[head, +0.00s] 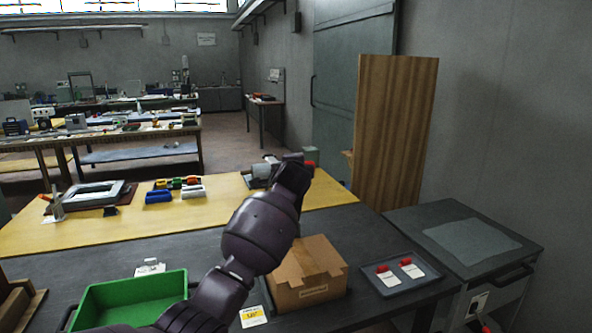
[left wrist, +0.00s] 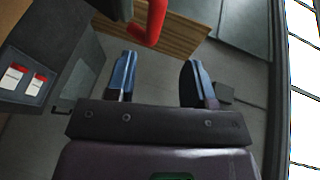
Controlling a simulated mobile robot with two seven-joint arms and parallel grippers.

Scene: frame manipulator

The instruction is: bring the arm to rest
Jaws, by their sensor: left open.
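My left arm (head: 258,230) comes in from the bottom left of the head view and reaches over the dark bench toward the far edge of the yellow worktop. Its fingers are not clear there. In the left wrist view my left gripper (left wrist: 160,82) is open, with two blue-tipped fingers well apart and nothing between them. A red curved part (left wrist: 151,22) shows just beyond the fingers; I cannot tell if it touches anything. A red piece also shows beside the arm's end in the head view (head: 310,164). My right gripper is not in view.
A cardboard box (head: 309,291) stands right of my arm and a green bin (head: 134,298) left of it. A tray (head: 425,284) holds red-topped items. A frame (head: 90,195) and coloured tools (head: 160,196) lie on the yellow worktop (head: 45,238). A wooden panel (head: 393,130) stands behind.

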